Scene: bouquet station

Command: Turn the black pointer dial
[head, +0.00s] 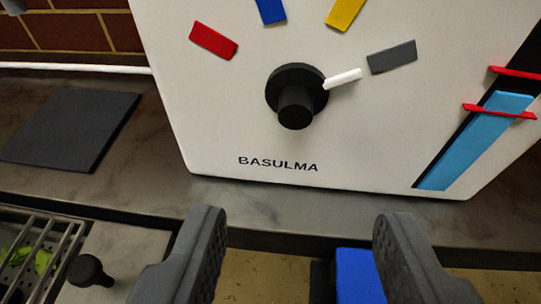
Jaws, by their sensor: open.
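The black pointer dial (296,95) sits on the front of a white panel (225,140) lettered "BASULMA". Its white pointer (343,78) points right and slightly up, towards a grey mark (392,57). A red mark (214,40), a blue mark (270,10) and a yellow mark (344,13) also stand around the dial; the top of the panel is cut off. My gripper (299,232) is open and empty, with its two dark fingers in front of and below the dial, apart from it.
A light blue bar (475,140) with two red markers (500,111) runs up the panel's right side. A dark flat mat (72,130) lies on the counter at left. A metal grate (38,258) and a black knob (88,271) are at lower left. A blue object (358,276) shows between the fingers.

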